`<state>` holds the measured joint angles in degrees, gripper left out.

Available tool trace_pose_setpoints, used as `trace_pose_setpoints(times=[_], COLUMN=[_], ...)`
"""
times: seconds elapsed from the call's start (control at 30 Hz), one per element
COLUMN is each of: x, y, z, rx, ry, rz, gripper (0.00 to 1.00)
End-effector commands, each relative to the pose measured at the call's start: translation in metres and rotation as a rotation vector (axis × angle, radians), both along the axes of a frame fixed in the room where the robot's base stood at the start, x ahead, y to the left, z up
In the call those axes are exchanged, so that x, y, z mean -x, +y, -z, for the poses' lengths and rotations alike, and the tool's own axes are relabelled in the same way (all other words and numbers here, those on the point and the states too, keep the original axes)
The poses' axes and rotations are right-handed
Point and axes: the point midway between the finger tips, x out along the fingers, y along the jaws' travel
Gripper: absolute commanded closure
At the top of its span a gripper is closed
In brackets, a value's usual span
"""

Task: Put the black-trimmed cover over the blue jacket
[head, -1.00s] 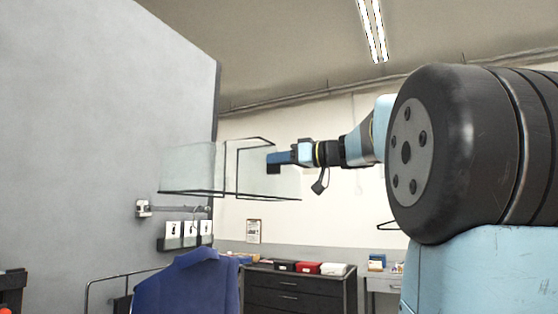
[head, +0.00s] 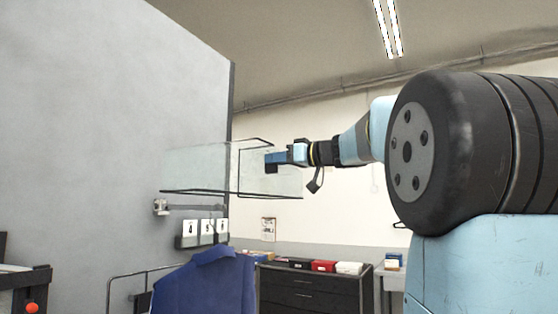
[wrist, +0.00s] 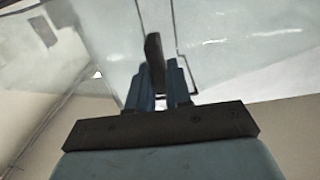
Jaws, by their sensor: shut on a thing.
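The black-trimmed cover (head: 205,166) is a clear box-like cover with black edges, held up in the air in the head view. My gripper (head: 272,161) is shut on it at its right side. In the wrist view, my gripper (wrist: 160,85) has its blue fingers closed around a dark upright part, with the see-through cover (wrist: 235,65) spread beyond. The blue jacket (head: 207,285) stands below the cover in the head view, its shoulders and collar showing and its lower part cut off by the frame. A clear gap lies between the cover's lower edge and the jacket's collar.
A grey wall panel (head: 90,120) stands at the left, with a bracket rail (head: 190,207) and white cards (head: 207,228) on it. A black drawer cabinet (head: 310,290) with small boxes on top stands behind. A dark stand with a red knob (head: 31,308) is at lower left.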

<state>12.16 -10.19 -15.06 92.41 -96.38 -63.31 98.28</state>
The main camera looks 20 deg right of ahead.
Motion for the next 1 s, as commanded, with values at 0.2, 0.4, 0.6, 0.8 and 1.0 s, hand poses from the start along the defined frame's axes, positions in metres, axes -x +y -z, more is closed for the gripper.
trace_pose_setpoints(times=[0.2, 0.4, 0.6, 0.8, 1.0], x=[-0.01, -0.02, -0.028, -0.038, -0.047], y=[0.007, 0.013, 0.021, 0.027, 0.034], z=[0.0, 0.0, 0.0, 0.0, 0.0], rx=[0.0, 0.0, 0.0, 0.0, 0.0], ry=[0.0, 0.001, 0.0, 0.0, 0.001], rz=[0.0, 0.0, 0.0, 0.0, -0.001], gripper=[1.0, 1.0, 1.0, 1.0, 1.0])
